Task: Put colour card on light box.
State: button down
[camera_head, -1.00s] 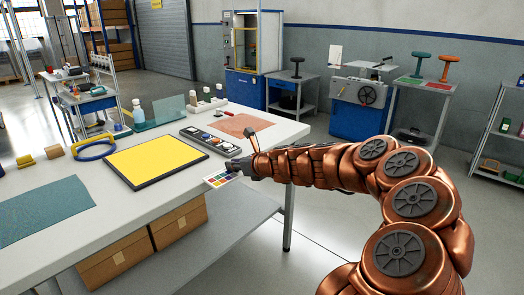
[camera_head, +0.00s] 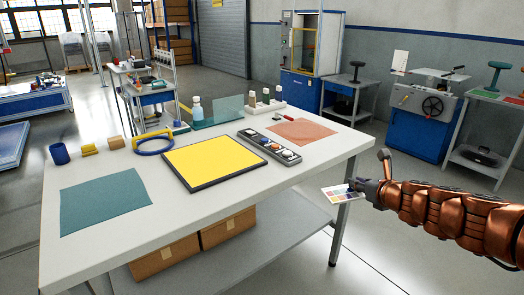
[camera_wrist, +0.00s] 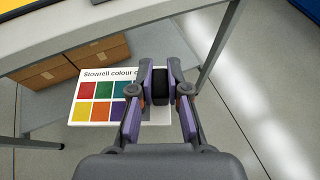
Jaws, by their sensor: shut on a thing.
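The colour card (camera_head: 340,191) is a white card with a grid of coloured squares. My gripper (camera_head: 360,186) is shut on its edge and holds it off the table's right front side, over the floor. The light box (camera_head: 213,160) is a flat panel with a glowing yellow top and dark frame. It lies on the white table, left of the card and apart from it.
The table (camera_head: 240,195) also bears a teal sheet (camera_head: 104,201), a blue ring-shaped thing (camera_head: 153,143), a tray of small round items (camera_head: 269,147) and an orange sheet (camera_head: 304,131). Cardboard boxes (camera_head: 165,258) sit on the shelf below. A table leg (camera_head: 342,205) stands near the card.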

aim_at(215, 159)
jog(key=z, duration=1.55)
jog(key=k, duration=1.25)
jog(key=u, duration=2.25)
jog(key=i, duration=1.5)
jog(key=z, duration=0.05)
